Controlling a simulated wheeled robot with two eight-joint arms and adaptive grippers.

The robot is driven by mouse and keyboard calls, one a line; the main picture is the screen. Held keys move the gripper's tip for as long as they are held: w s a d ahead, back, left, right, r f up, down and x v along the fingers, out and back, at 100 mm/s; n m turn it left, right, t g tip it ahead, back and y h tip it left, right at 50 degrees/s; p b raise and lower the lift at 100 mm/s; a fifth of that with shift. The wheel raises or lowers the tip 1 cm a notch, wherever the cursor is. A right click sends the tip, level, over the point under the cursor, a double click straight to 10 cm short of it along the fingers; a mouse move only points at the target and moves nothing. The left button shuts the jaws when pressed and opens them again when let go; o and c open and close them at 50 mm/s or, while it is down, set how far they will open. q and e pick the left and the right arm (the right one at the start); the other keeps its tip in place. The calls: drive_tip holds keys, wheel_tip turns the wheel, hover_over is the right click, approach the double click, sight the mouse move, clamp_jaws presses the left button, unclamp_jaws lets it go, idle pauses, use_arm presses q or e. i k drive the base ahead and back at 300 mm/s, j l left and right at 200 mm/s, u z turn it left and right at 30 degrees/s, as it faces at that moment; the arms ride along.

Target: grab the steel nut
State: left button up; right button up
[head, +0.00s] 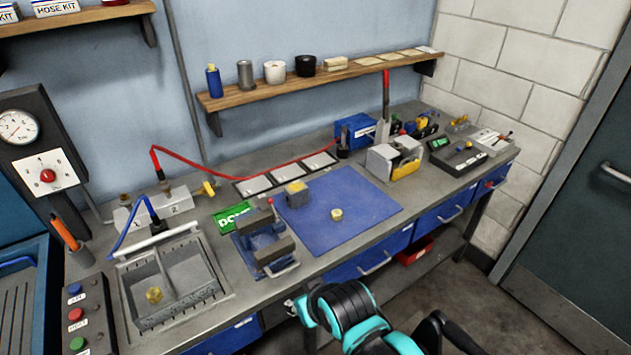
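A small, pale yellowish ring-like piece (336,214), possibly a nut, lies on the blue mat (365,205) in the middle of the bench. A brass-coloured nut (154,295) lies in the grey divided tray (190,283) at the left. I cannot tell for sure that either is steel. A black and teal arm of mine reaches in at the bottom centre, in front of the bench edge. A black part (447,330) beside it may belong to my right gripper; its fingertips cannot be made out. My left gripper is not in view. Nothing touches either piece.
A blue vise (263,243) stands between the tray and the mat. A grey and yellow device (395,158) stands behind the mat's right side. A red hose crosses the back. The mat's front and right are clear.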

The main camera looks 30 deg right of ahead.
sight(337, 214)
drive_tip(key=z, duration=1.15)
drive_tip(key=i+l+z, duration=0.4)
drive_tip(key=i+z, duration=0.35)
drive_tip(key=i, duration=0.3)
